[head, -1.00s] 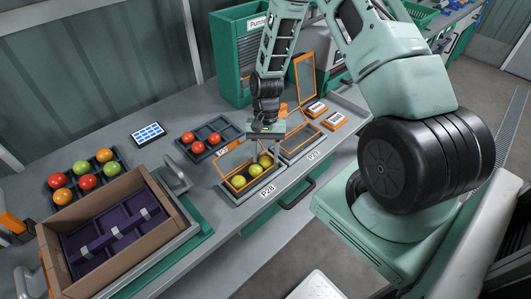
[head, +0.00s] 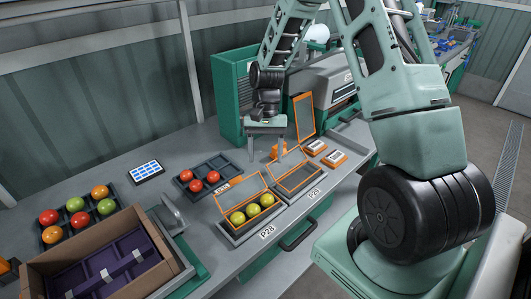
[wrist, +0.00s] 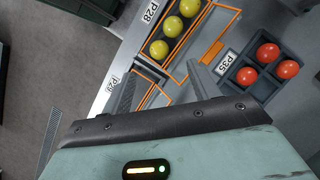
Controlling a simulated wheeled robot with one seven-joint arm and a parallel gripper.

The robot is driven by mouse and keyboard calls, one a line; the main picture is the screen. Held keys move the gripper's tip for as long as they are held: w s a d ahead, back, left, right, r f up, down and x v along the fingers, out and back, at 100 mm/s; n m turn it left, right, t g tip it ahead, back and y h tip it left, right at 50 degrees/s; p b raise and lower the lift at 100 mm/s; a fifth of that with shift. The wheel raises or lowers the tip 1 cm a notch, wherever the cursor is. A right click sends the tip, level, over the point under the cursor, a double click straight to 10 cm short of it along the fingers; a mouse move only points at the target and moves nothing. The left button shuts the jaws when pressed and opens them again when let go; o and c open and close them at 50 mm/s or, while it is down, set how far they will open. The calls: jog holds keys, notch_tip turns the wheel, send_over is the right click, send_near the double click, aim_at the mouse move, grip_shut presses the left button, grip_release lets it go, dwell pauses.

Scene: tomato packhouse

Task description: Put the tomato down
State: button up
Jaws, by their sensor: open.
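Three yellow-green tomatoes (head: 253,209) sit in a row in the orange-rimmed box labelled P28 (head: 233,237), its framed lid standing up behind them. The wrist view shows the same tomatoes (wrist: 173,26) at the top. My gripper (head: 266,155) is open and empty. It hangs above the bench, higher than the P28 box and behind it in the head view, touching no tomato.
A second orange-rimmed box, P29 (head: 299,186), is beside P28 with its lid up. A dark tray (head: 221,164) holds three red tomatoes; another (head: 62,235) holds several mixed ones. A cardboard-sided crate (head: 160,277) has a purple insert. A tablet (head: 146,172) lies on the bench.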

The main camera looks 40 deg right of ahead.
jog(key=s+a+r+n+t+h, duration=0.1)
jog(key=s+a+r+n, duration=0.25)
jog(key=a, duration=0.45)
jog(key=s+a+r+n+h, duration=0.1)
jog(key=s+a+r+n, duration=0.1)
jog(key=a+r+n, duration=0.45)
jog(key=s+a+r+n+t, duration=0.1)
jog(key=s+a+n, duration=0.2)
jog(key=s+a, duration=0.2)
jog(key=s+a+r+n+t, duration=0.1)
jog(key=s+a+n, duration=0.2)
jog(key=s+a, duration=0.3)
jog(key=s, duration=0.5)
jog(key=shift+a+r+n+h, duration=0.2)
jog(key=shift+r+n+h, duration=0.1)
jog(key=shift+r, duration=0.05)
